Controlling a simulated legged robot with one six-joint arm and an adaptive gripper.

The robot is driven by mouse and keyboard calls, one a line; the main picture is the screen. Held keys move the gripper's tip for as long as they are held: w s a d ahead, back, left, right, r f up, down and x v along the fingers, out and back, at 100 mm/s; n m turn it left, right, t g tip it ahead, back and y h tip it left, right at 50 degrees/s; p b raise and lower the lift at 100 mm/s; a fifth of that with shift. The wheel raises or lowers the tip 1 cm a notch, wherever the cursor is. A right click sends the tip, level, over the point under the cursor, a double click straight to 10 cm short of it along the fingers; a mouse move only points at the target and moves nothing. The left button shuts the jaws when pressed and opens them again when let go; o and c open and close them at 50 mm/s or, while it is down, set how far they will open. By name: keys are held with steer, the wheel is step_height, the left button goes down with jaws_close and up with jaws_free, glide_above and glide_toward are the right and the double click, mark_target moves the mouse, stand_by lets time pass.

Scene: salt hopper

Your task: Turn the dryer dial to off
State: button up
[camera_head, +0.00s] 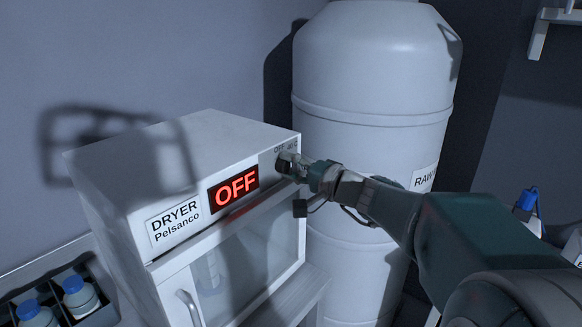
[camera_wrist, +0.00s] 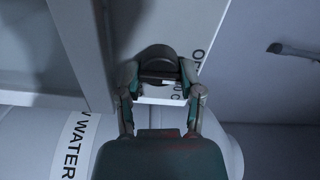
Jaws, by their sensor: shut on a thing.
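The white dryer (camera_head: 190,155) stands on the left, with a label reading "DRYER Pelsanco" (camera_head: 174,222) on its front. Its display (camera_head: 234,188) reads "OFF" in red. The dial is at the front panel's upper right corner; in the head view my gripper (camera_head: 290,165) largely covers it. In the wrist view the dark round dial (camera_wrist: 158,56) shows between the two fingers of my gripper (camera_wrist: 160,78), which is shut on it. Part of the lettering beside the dial shows; the dial's pointer mark is hard to make out.
A large white tank (camera_head: 370,70) with a partly hidden "RAW" label stands right behind the dryer. The dryer's door handle (camera_head: 188,308) is at lower left. Blue-capped bottles (camera_head: 78,290) sit in a dark crate at the left. A blue-topped item (camera_head: 526,200) is at far right.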

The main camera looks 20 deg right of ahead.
steer(key=shift+a+f, duration=0.1)
steer(key=shift+f, duration=0.25)
steer(key=o, duration=1.1)
steer(key=shift+r, duration=0.1)
steer(key=shift+r, duration=0.1)
steer(key=v, duration=1.2)
steer(key=shift+a, duration=0.1)
